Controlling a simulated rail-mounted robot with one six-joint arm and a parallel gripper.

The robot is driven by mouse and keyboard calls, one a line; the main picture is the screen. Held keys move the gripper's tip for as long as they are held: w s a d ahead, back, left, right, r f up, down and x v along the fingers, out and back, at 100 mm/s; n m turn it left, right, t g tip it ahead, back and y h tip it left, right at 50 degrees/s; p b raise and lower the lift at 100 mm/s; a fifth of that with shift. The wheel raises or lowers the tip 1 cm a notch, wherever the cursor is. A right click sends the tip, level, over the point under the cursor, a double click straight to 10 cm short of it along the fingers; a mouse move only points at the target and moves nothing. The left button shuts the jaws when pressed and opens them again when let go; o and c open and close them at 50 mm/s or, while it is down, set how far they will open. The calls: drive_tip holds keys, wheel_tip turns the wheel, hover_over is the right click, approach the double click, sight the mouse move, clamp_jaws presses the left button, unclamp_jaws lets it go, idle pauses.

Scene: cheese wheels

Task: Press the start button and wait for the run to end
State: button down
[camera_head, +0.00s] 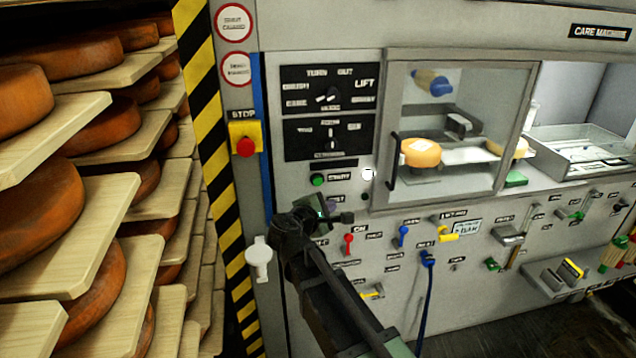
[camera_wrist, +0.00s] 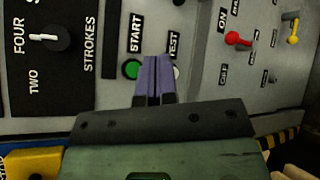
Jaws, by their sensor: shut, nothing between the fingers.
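The green start button (camera_head: 318,181) is on the grey panel of the care machine, beside its START label. In the wrist view the start button (camera_wrist: 131,69) lies just left of my fingertips. My gripper (camera_wrist: 153,75) is shut and empty, its purple fingers together, pointing at the panel between the START and TEST labels. A pale button (camera_wrist: 177,72) under TEST is partly hidden by the fingers. In the head view my gripper (camera_head: 330,204) is just below the start button. I cannot tell whether the fingertips touch the panel.
A red stop button (camera_head: 245,147) on a yellow plate is to the left. Above the start button are dial panels (camera_head: 328,113). A glazed chamber (camera_head: 447,120) with a cheese wheel is to the right. Small coloured levers (camera_head: 403,236) stick out below. Cheese shelves (camera_head: 95,230) fill the left.

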sight(318, 181)
drive_tip(key=shift+w+a, duration=0.35)
drive_tip(key=shift+w, duration=1.05)
drive_tip(key=shift+w+a, duration=0.4)
drive_tip(key=shift+w, duration=1)
drive_tip(key=shift+w+a, duration=0.35)
drive_tip(key=shift+w, duration=1.05)
drive_tip(key=shift+w+a, duration=0.1)
drive_tip(key=shift+w, duration=0.3)
